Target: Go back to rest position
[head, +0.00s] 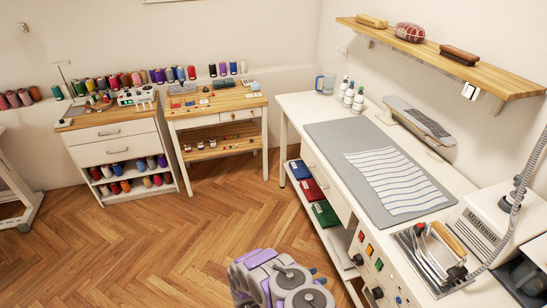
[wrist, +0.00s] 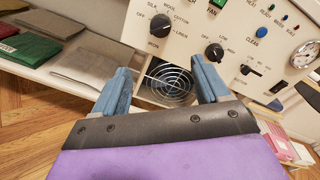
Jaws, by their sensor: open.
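My gripper (wrist: 162,92) shows in the wrist view with its two blue fingers wide apart and nothing between them. It faces the front panel (wrist: 225,38) of the ironing station, with a round fan grille (wrist: 168,83) behind the gap between the fingers. In the head view my purple and grey arm (head: 278,280) is folded low at the bottom middle, left of the white worktable (head: 290,100). The fingertips are hard to make out there.
The panel carries knobs and buttons, including a dial (wrist: 160,26) close to the fingers. Folded cloths (head: 325,212) lie on the table's lower shelf. A striped cloth (head: 395,182) lies on the grey mat (head: 330,135). Wooden floor (head: 190,240) is clear on the left.

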